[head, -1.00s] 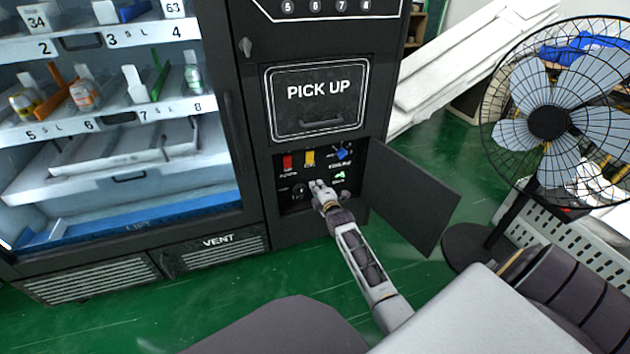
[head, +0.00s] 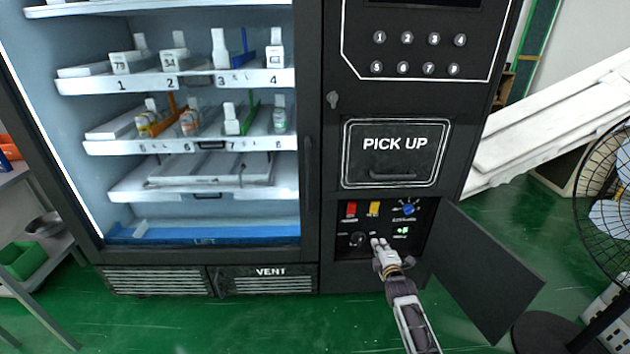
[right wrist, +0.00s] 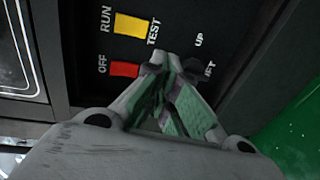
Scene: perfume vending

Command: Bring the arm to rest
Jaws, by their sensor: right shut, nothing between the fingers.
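My right gripper (head: 379,245) is shut and empty, just in front of the lower control panel (head: 418,228) of the black vending machine. In the right wrist view, the fingertips (right wrist: 168,62) come together beside the red switch (right wrist: 125,69) and the yellow switch (right wrist: 129,25). I cannot tell whether the fingertips touch the panel. The panel also bears a blue knob (head: 408,208), a black knob (head: 357,240) and a small green light (head: 403,231). My left gripper is out of view.
The panel's door (head: 487,270) hangs open to the right of my right arm. The PICK UP flap (head: 396,168) above is shut. A black fan (head: 605,195) stands at the far right. The green floor (head: 250,325) before the machine is clear.

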